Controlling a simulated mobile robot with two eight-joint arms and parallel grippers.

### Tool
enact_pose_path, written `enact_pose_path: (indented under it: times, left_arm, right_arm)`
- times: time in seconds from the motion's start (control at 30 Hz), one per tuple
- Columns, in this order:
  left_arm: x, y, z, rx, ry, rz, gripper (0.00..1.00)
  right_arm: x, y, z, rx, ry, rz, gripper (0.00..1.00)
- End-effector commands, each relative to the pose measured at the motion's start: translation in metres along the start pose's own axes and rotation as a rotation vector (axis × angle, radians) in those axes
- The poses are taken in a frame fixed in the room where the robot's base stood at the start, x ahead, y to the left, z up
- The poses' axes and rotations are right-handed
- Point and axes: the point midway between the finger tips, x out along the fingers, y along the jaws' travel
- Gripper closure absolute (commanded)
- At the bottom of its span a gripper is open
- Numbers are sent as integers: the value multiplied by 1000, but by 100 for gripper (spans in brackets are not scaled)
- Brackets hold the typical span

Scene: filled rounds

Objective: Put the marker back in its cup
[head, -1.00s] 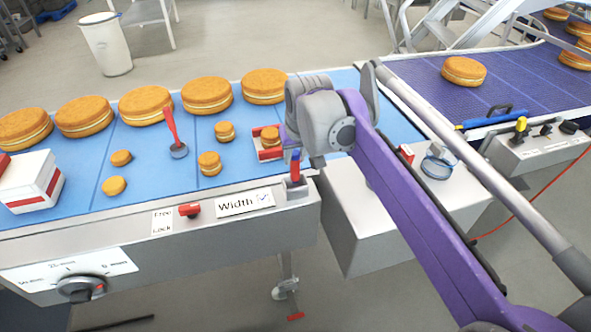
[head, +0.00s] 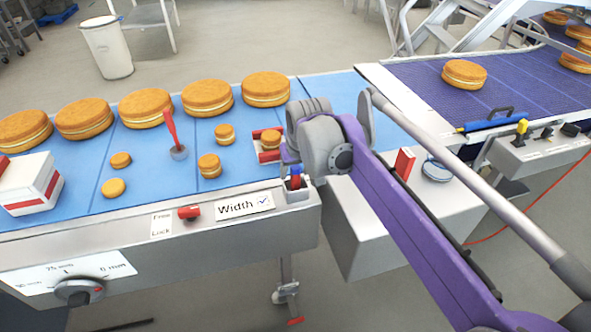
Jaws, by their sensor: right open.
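The marker (head: 295,182), red with a blue end, stands upright at the grey cup (head: 300,197) on the conveyor's front right corner. Its lower part is hidden in the cup. My right gripper (head: 293,170) is right above the cup, open, with its fingers around or just beside the marker's top; I cannot tell if they touch it. The wrist hides part of the fingers. My left gripper is not in view.
The blue belt (head: 90,185) carries several large and small filled rounds, a red-handled tool (head: 172,130) and a white-and-red box (head: 30,184).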

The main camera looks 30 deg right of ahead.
Motion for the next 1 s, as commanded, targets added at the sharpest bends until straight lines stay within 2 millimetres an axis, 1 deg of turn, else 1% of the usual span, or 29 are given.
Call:
enact_pose_path:
  times: [0.13, 0.23, 0.37, 0.5, 0.7, 0.83, 1.0]
  left_arm:
    - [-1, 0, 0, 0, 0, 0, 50]
    - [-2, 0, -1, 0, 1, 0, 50]
    - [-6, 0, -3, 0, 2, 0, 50]
    - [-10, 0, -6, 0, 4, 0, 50]
    - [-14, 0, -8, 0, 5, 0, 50]
    - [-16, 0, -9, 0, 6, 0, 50]
    - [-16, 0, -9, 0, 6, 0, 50]
  right_arm:
    - [-2, 0, -1, 0, 0, 0, 41]
    - [-11, 0, -1, 0, 0, 0, 41]
    - [-34, 0, -1, 0, 0, 0, 41]
    - [-66, 0, -2, 0, 1, 0, 41]
    - [-104, 0, -1, 0, 0, 0, 41]
    - [-118, 0, -1, 0, 0, 0, 41]
    - [-124, 0, -1, 0, 0, 0, 41]
